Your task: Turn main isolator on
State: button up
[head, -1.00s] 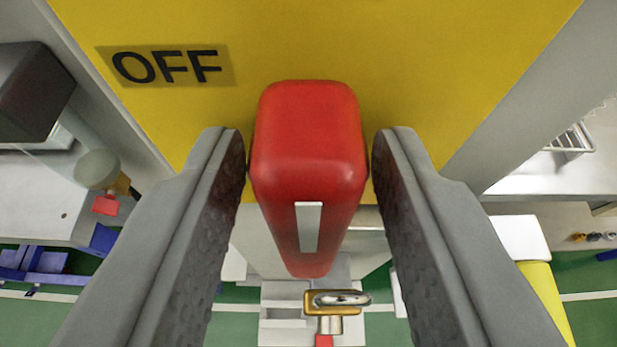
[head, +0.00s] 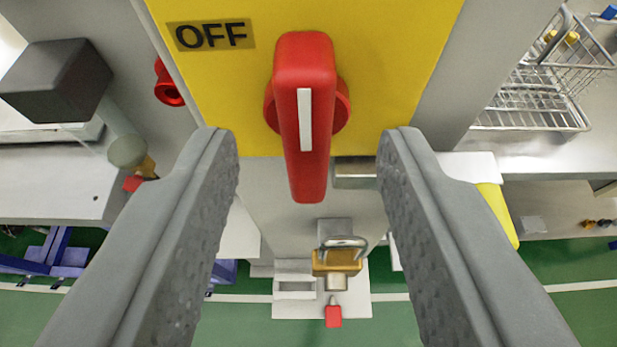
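The main isolator is a red rotary handle (head: 320,150) with a white stripe, on a yellow plate (head: 400,50). The handle points down in the picture, and a round red base shows behind it. A label reading OFF (head: 211,35) is at the plate's upper left. My gripper (head: 307,145) is open and empty. Its two grey fingers stand to the left and right of the handle, with clear gaps on both sides, and the handle lies beyond the fingertips. No ON label is in view.
A dark grey box (head: 57,80) stands at the left. A wire basket (head: 535,95) sits on a bench at the right. Green floor shows below.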

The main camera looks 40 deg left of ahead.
jog(key=v, duration=1.2)
jog(key=shift+s+d, duration=0.3)
jog(key=shift+d, duration=0.05)
jog(key=s+a+f+m+t+h, duration=0.2)
jog(key=s+f+m+t+h, duration=0.1)
jog(key=s+f, duration=0.6)
jog(key=s+a+f+m+t+h, duration=0.1)
jog(key=s+f+m+t+h, duration=0.2)
jog(key=s+f, duration=0.6)
jog(key=shift+s+a+m+t+h, duration=0.4)
jog(key=shift+s+h, duration=0.5)
jog(key=shift+s, duration=2.8)
jog(key=shift+f, duration=0.1)
